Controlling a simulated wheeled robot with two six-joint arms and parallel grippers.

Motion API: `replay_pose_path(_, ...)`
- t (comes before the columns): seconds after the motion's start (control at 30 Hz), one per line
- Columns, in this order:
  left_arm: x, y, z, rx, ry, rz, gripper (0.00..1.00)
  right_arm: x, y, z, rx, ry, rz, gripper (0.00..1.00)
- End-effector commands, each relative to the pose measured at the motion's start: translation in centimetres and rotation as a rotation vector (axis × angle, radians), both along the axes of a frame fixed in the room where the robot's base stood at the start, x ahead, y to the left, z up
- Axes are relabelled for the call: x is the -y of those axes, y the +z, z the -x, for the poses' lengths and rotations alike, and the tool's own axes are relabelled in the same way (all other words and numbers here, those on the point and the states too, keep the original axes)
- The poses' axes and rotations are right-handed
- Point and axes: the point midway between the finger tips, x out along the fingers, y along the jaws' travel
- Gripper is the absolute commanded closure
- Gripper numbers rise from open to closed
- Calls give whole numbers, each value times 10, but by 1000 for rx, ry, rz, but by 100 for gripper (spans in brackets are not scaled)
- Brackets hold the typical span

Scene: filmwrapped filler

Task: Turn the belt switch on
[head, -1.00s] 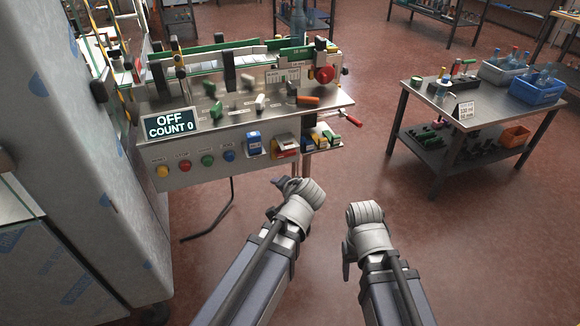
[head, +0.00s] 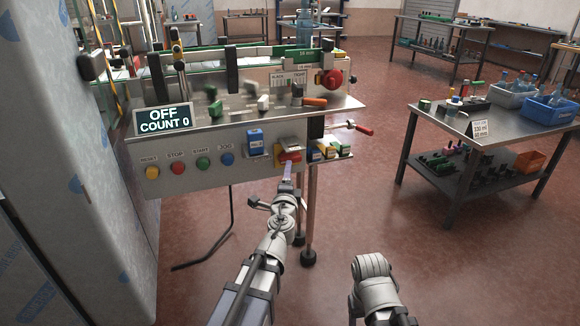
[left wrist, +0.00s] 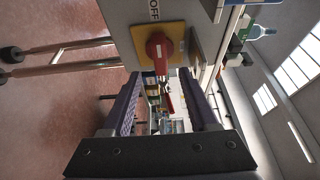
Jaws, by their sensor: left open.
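The belt switch (head: 290,156) is a red rotary knob on a yellow plate at the right of the machine's front panel. In the left wrist view, the red knob (left wrist: 158,46) sits on its yellow plate beside an OFF label. My left gripper (head: 287,172) is just in front of and below the switch in the head view. In the left wrist view, its dark fingers (left wrist: 165,100) are apart with nothing gripped, and the knob is beyond their tips. The display (head: 163,119) reads OFF, COUNT 0. My right wrist shows at the lower right; its fingers are hidden.
Yellow, red, green and blue buttons (head: 203,164) line the panel left of a blue box (head: 255,142). A red emergency knob (head: 332,79) is above. A steel table (head: 480,150) with bins stands at the right. Wrapped cabinet (head: 75,170) at the left. Open floor lies between.

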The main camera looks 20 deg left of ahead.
Motion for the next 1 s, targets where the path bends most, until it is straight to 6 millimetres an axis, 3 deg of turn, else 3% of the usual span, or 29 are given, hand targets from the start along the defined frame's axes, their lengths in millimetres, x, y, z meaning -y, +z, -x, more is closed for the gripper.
replay_pose_path(0.27, -3, 0, -16, 0, 2, 2, 40, 0, 0, 0, 0, 0, 0, 38)
replay_pose_path(0.7, -15, 0, -75, -1, 2, 2, 40, 0, 0, 0, 0, 0, 0, 38)
replay_pose_path(1.0, -16, 0, -76, 0, 2, 3, 41, 0, 0, 0, 0, 0, 0, 38)
